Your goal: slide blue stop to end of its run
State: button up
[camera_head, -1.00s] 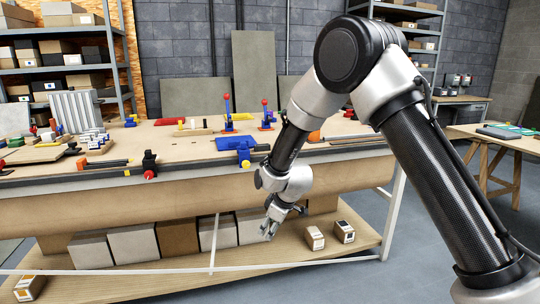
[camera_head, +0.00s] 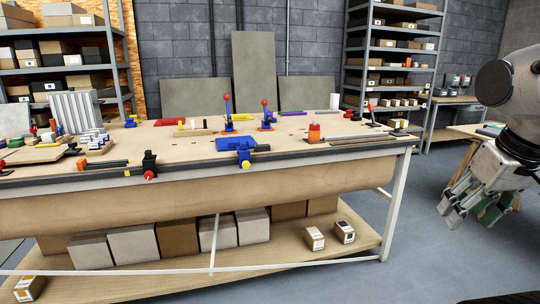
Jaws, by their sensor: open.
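The blue stop (camera_head: 243,154), with a yellow knob, sits on the dark rail (camera_head: 200,166) along the workbench's front edge, right of the middle of the bench. It stands apart from the black stop (camera_head: 149,160) with a red knob further left on the same rail. My gripper (camera_head: 462,214) hangs at the far right of the head view, beyond the bench's right end and well away from the blue stop. Its fingers are open and look empty. Part of my arm is cut off by the right picture edge.
A flat blue piece (camera_head: 228,144) lies behind the blue stop. Red-knobbed toggle clamps (camera_head: 228,112) stand further back. An orange block (camera_head: 314,133) and long bars lie near the bench's right end. The floor right of the bench is open.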

aim_at(243, 151)
jog(key=i+j+u, duration=0.25)
jog(key=i, duration=0.25)
jog(key=i+u, duration=0.25)
jog(key=i, duration=0.25)
